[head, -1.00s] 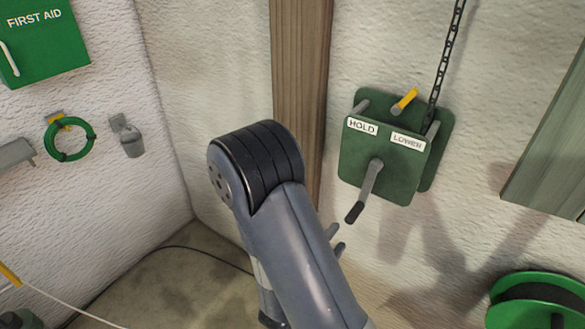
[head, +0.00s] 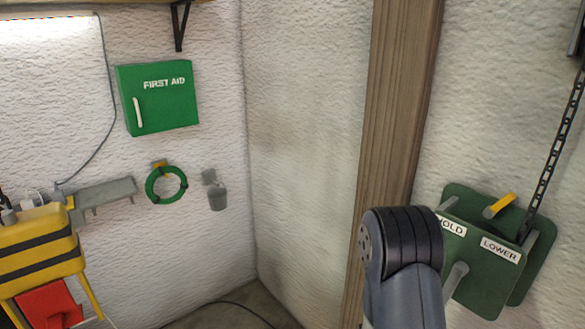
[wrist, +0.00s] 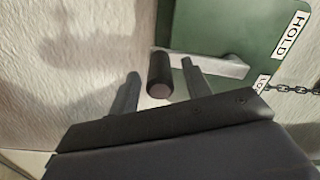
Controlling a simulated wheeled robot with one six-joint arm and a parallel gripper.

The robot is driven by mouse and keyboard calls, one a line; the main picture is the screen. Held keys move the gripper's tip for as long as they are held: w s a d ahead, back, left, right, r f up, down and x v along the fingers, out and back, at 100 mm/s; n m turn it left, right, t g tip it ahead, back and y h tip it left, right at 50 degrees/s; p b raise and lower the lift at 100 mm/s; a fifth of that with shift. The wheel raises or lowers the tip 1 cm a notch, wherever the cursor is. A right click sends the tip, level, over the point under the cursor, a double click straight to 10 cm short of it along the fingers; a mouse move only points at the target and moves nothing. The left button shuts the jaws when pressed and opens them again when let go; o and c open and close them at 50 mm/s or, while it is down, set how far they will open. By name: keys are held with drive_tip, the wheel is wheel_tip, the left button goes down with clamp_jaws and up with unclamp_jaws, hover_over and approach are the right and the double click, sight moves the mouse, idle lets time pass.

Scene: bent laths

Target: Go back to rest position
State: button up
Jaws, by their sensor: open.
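My gripper (wrist: 160,70) shows in the wrist view with its two fingers apart. The black grip (wrist: 158,75) of a crank handle appears between the fingertips, with gaps on both sides; how far it is in depth I cannot tell. The crank's grey lever (wrist: 222,66) runs to the green winch box (wrist: 215,25) with the HOLD label. In the head view the winch box (head: 483,268) is at the lower right, partly behind my arm. My gripper and the black grip are out of the head view.
A chain (head: 556,145) runs up from the winch box. A wooden post (head: 395,120) stands behind my arm. On the left wall hang a first aid box (head: 160,98), a green ring (head: 149,184) and a grey cup (head: 217,198). A yellow and black case (head: 40,245) is at far left.

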drive_tip(key=shift+x, duration=1.05)
drive_tip(key=b+v, duration=0.2)
drive_tip(key=v, duration=0.9)
drive_tip(key=p+x, duration=0.2)
drive_tip(key=x, duration=0.9)
drive_tip(key=shift+d+r+p, duration=0.1)
drive_tip(key=shift+d+p, duration=0.05)
drive_tip(key=shift+p, duration=0.15)
drive_tip(key=w+a+r+m+b, duration=0.3)
drive_tip(key=w+r+m, duration=0.1)
drive_tip(key=m, duration=0.4)
drive_tip(key=w+a+r+m+b, duration=0.4)
drive_tip(key=r+m, duration=0.3)
drive_tip(key=m, duration=0.1)
drive_tip(key=shift+w+r+m, duration=0.25)
drive_tip(key=shift+w+m, duration=0.1)
drive_tip(key=shift+m, duration=0.05)
